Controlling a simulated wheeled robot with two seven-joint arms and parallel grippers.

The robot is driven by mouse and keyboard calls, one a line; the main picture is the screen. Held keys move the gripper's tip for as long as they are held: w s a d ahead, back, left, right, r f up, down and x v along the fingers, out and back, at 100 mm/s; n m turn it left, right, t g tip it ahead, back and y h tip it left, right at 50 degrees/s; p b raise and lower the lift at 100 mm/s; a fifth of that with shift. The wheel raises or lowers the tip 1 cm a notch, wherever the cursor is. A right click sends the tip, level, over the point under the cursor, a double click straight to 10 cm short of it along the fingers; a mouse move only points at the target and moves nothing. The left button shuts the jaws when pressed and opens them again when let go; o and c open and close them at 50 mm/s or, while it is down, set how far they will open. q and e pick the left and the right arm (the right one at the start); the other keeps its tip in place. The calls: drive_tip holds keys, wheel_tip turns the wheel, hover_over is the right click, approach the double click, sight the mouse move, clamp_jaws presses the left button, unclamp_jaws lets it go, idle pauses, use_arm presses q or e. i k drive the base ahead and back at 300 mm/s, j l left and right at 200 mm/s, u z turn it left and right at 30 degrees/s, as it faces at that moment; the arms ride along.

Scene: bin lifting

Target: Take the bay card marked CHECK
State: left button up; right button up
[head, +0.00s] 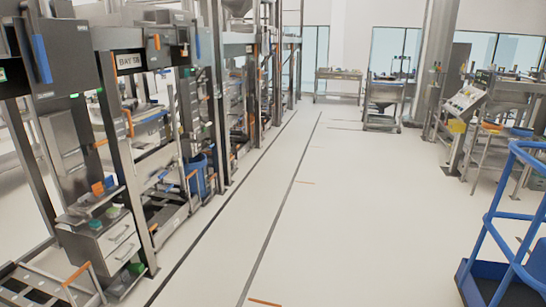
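Neither of my grippers shows in the head view. I cannot make out a card marked CHECK. A small white sign (129,61) on the left rack frame seems to read BAY and a short code, too small to be sure. A small pale label with green (3,74) is at the far left edge, and its text is not legible.
Metal rack bays (125,150) line the left side, with a grey drawer unit (118,242) low in front. A blue railed cart (505,262) stands at the right front. A slanted control console (465,103) stands farther right. The pale floor aisle (330,210) between is clear.

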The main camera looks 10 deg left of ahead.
sight(97, 189)
drive_tip(key=i+j+u, duration=0.1)
drive_tip(key=i+u, duration=0.25)
drive_tip(key=i, duration=0.25)
drive_tip(key=i+u, duration=0.3)
drive_tip(key=i, duration=0.3)
drive_tip(key=i+l+u, duration=0.2)
drive_tip(key=i+u, duration=0.15)
drive_tip(key=i, duration=0.25)
